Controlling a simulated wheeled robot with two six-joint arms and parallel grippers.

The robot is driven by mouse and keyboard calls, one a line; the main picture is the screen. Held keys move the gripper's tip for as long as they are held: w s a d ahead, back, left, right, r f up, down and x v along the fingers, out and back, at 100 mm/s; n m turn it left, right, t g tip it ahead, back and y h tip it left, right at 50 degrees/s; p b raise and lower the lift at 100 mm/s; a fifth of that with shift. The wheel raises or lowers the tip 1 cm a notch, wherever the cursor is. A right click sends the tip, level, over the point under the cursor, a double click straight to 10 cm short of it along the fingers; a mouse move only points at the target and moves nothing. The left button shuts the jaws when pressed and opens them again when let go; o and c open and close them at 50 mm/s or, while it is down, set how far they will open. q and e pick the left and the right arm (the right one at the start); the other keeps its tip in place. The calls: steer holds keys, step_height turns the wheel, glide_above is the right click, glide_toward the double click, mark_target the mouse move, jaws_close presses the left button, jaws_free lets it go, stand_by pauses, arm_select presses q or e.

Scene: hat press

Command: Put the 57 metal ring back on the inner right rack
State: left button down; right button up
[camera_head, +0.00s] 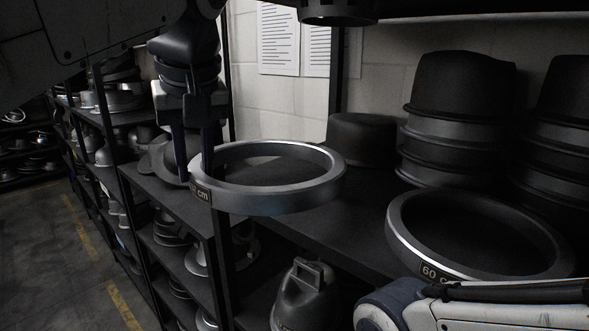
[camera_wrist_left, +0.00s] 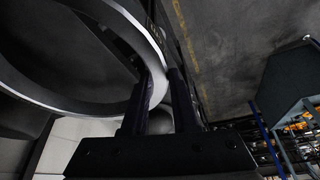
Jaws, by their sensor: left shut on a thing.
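A metal ring (camera_head: 275,202) with a label ending in "cm" hangs roughly level above the dark rack shelf (camera_head: 350,238), its left part near the shelf's left edge. The label's number is partly hidden. My left gripper (camera_head: 196,172) is shut on the ring's left side, its fingers pointing down. The left wrist view also shows the ring (camera_wrist_left: 154,62) between the fingertips (camera_wrist_left: 160,95). In the head view the ring looks apart from the shelf, but the gap is hard to judge. My right gripper is out of view; part of a white and blue arm link, mine, shows at bottom right.
A 60 cm ring (camera_head: 475,268) lies on the shelf at right. Stacked dark hat blocks (camera_head: 455,135) and a low dark block (camera_head: 362,140) stand behind. A black rack post (camera_head: 224,265) is below the held ring. Open shelf lies between the two rings.

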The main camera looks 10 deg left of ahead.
mark_target(264, 151)
arm_select(q)
steer(key=w+d+f+p, duration=0.1)
steer(key=w+d, duration=0.1)
steer(key=w, duration=0.1)
steer(key=w+d+f+p, duration=0.1)
steer(key=w+d+p, duration=0.1)
steer(key=w+d, duration=0.1)
steer(key=w+d+f+p, duration=0.1)
steer(key=w+d+p, duration=0.1)
steer(key=w, duration=0.2)
steer(key=shift+w+d+f, duration=0.1)
steer(key=shift+w+d, duration=0.2)
steer(key=shift+d, duration=0.05)
step_height(264, 151, down, 3)
steer(key=shift+w+r+p, duration=0.1)
steer(key=shift+r+p, duration=0.1)
steer(key=shift+p, duration=0.5)
steer(key=shift+d+f, duration=0.15)
steer(key=shift+f, duration=0.2)
steer(key=shift+w, duration=0.1)
